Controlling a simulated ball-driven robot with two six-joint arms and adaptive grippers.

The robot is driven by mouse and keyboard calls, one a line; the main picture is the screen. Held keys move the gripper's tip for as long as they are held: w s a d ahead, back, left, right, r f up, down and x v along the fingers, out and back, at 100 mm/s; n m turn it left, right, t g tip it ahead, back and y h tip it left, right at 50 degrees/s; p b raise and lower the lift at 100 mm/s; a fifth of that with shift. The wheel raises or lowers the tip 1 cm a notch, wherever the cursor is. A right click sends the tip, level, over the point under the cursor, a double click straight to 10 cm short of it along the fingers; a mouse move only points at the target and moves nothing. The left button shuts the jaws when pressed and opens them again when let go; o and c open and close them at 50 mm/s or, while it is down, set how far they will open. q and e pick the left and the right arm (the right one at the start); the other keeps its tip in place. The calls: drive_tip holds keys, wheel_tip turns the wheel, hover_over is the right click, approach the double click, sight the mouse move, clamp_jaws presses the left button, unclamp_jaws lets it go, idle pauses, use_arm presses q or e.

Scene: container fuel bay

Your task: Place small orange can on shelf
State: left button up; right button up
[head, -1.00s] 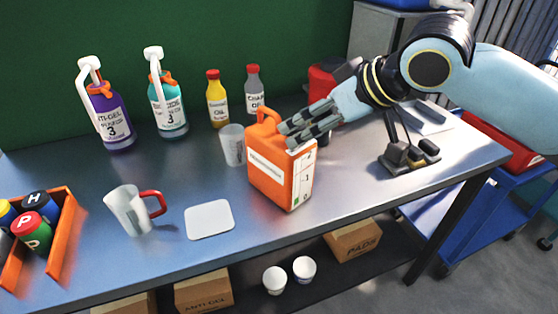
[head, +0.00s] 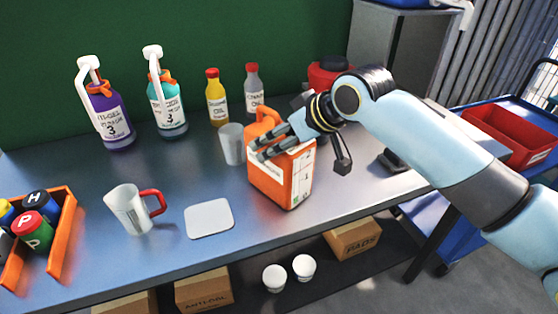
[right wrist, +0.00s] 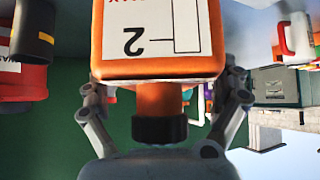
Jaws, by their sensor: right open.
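The small orange can (head: 280,178) stands upright on the metal bench, with a white label and a handle on top. My right gripper (head: 268,145) is at the can's top, in front of the handle in the head view. In the right wrist view, its open fingers (right wrist: 165,92) flank the can (right wrist: 158,66), whose label reads "2" upside down. A dark cap on an orange neck shows between the fingers. Firm contact cannot be made out. A dark lower shelf (head: 340,274) runs under the bench. My left gripper is not in view.
A clear cup (head: 231,145) stands close behind the can. A white pad (head: 209,219) and red-handled mug (head: 130,210) lie to its left. Bottles (head: 217,100) line the back. Boxes (head: 352,238) and white cups (head: 304,267) occupy parts of the lower shelf.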

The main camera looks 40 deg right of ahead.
drive_tip(key=c, duration=1.5)
drive_tip(key=shift+c, duration=0.3)
drive_tip(key=shift+r, duration=0.15)
